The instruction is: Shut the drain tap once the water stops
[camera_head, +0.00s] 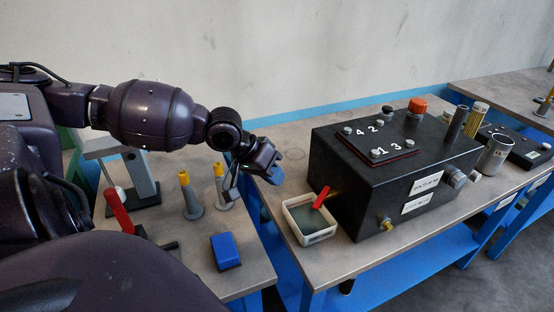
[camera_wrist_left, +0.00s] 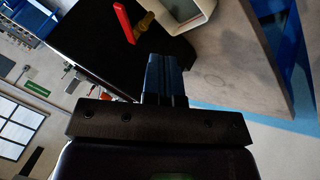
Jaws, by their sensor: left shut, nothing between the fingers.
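The drain tap has a red lever (camera_head: 321,197) and a brass body (camera_head: 335,193), low on the left side of a black box (camera_head: 388,172). In the left wrist view the red lever (camera_wrist_left: 123,22) and brass body (camera_wrist_left: 145,23) show at the top. A white tray (camera_head: 318,239) sits under the tap, its inside dull grey-green. I cannot make out a running stream. My left gripper (camera_head: 275,176) is shut and empty, above and left of the tray, apart from the tap. Its closed fingers (camera_wrist_left: 163,72) show in the wrist view. My right gripper is not seen.
Grey tables with blue frames stand with a gap between them. On the left table are a blue block (camera_head: 226,251), yellow-topped grey posts (camera_head: 189,195) and a red-handled device (camera_head: 118,211). A metal cup (camera_head: 495,155) stands right of the box. Bare tabletop lies behind the gripper.

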